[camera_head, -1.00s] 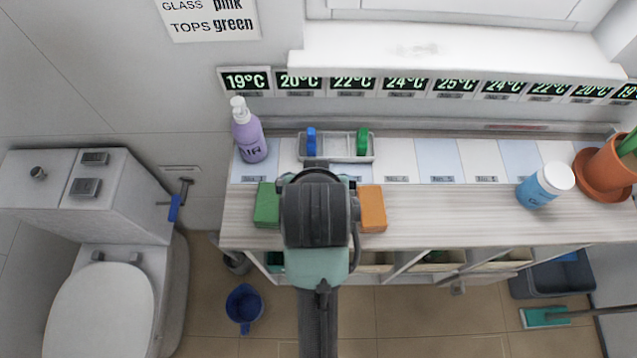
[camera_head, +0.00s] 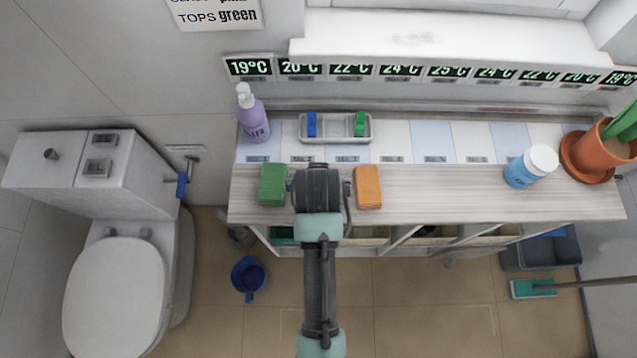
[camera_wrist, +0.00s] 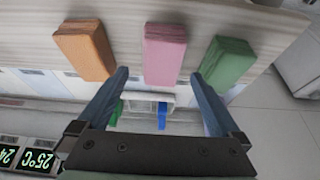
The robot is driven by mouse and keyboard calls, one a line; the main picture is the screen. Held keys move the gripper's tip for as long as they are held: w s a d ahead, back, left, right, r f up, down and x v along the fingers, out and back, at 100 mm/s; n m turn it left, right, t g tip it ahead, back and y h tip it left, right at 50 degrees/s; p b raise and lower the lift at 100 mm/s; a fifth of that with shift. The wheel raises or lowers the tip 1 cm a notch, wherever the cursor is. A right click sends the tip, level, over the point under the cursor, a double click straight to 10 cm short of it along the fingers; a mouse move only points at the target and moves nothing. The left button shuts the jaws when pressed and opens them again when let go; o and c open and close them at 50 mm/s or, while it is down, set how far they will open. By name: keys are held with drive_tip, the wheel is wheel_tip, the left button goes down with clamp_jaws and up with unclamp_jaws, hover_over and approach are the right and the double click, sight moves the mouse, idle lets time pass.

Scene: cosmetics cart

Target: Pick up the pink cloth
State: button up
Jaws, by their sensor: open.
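The pink cloth (camera_wrist: 164,54) is a folded block on the wooden counter, between the orange and green cloths in the wrist view. In the head view it is hidden behind my arm and gripper. My gripper (camera_wrist: 160,88) is open, its two dark fingers apart on either side of the pink cloth's near end as seen in the wrist view. The fingers hold nothing. In the head view my gripper's tips are hidden under my wrist, above the counter between the green and orange cloths.
The orange cloth (camera_head: 368,187) and green cloth (camera_head: 272,184) lie close on either side. Behind stand a grey tray (camera_head: 336,137) with blue and green items and a purple pump bottle (camera_head: 252,115).

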drive_tip(key=shift+p+x, duration=0.35)
drive_tip(key=shift+x, duration=2.05)
drive_tip(key=shift+s, duration=0.15)
drive_tip(key=c, duration=1.4)
